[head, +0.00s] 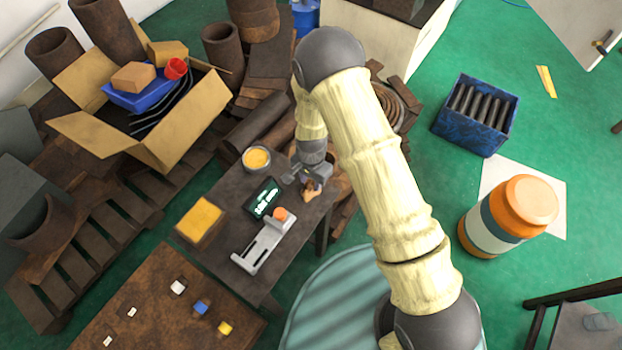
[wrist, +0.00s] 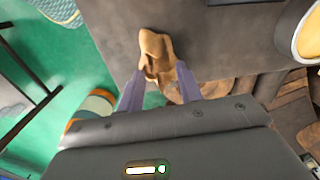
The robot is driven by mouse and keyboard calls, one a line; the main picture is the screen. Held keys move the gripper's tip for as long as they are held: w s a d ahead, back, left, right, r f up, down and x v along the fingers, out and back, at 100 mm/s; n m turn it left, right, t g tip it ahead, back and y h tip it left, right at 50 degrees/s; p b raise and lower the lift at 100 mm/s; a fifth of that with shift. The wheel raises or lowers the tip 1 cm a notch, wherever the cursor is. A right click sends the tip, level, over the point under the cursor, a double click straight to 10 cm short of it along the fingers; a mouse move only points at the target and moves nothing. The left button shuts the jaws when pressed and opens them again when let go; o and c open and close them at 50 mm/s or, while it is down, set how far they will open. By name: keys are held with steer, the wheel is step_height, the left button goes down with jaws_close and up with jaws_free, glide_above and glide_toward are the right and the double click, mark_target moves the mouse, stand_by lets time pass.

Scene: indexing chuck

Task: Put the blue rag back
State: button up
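A crumpled tan-orange rag (head: 309,191) is at the right edge of the dark work table, and it also shows in the wrist view (wrist: 156,50). My gripper (head: 312,174) is over that edge, pointing down at the rag. In the wrist view its two purple fingers (wrist: 160,70) stand apart, with the lower part of the rag between or just beyond their tips. I cannot tell whether they grip it. I can make out no blue rag in either view.
The table (head: 232,180) carries a tin of yellow stuff (head: 256,158), a yellow-topped block (head: 199,217), a dark display (head: 265,198) and a grey fixture (head: 262,245). A brown board (head: 150,300) with small coloured pieces is at front left. A blue bin (head: 477,115) stands right on green floor.

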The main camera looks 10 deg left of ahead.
mark_target(311, 182)
steer(key=shift+r, duration=0.15)
step_height(311, 182, up, 12)
steer(key=b, duration=0.1)
stand_by(0.6)
steer(key=shift+w, duration=0.1)
stand_by(0.5)
steer(key=d+r+n+t, duration=0.1)
steer(key=d+r, duration=0.8)
steer(key=d, duration=0.4)
steer(key=s+d+r+n+t, duration=0.1)
steer(key=s+d+r, duration=0.2)
steer(key=d, duration=0.3)
steer(key=s+d+r+n, duration=0.2)
steer(key=s+d+r, duration=0.1)
steer(key=d, duration=0.3)
steer(key=shift+s+d+r+t, duration=0.3)
steer(key=shift+s+d+t, duration=0.1)
steer(key=shift+s, duration=0.5)
